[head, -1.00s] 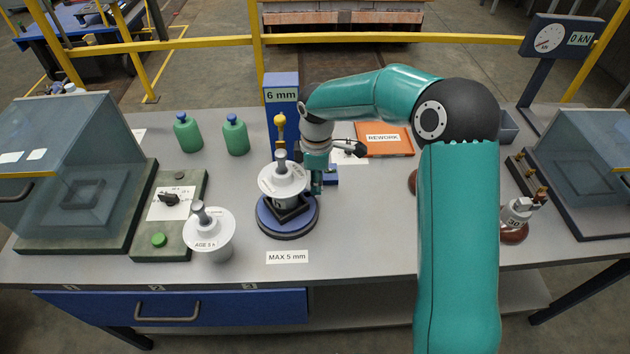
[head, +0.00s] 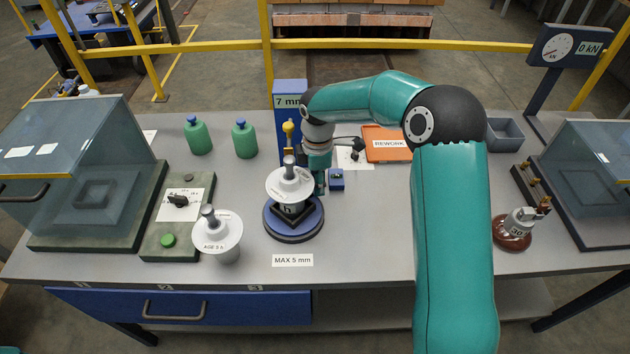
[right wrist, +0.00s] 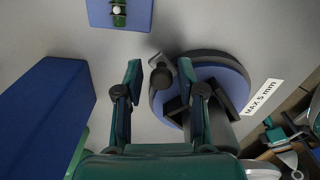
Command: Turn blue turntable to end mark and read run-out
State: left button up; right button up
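The blue turntable (head: 283,226) stands mid-bench and carries a dark square seat with a pale grey insulator stack (head: 290,185). Its blue disc also shows in the right wrist view (right wrist: 238,76). Behind it, a blue post with a yellow-topped probe has a display (head: 288,101) reading 7 mm. My right gripper (head: 319,178) is low beside the turntable's far right edge. In the right wrist view its two fingers are apart, with a dark round knob (right wrist: 160,77) between them at the disc's edge. Contact is unclear. An end mark cannot be made out. My left gripper is not visible.
A MAX 5 mm label (head: 292,260) lies in front of the turntable. An AGE 5 h stack (head: 218,236) stands to the left. A small blue block (head: 337,180) and an orange REWORK tray (head: 388,145) lie to the right. Green bottles (head: 245,140) stand behind left.

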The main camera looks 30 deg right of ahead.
dwell(0.3)
jog(key=shift+r, duration=3.95)
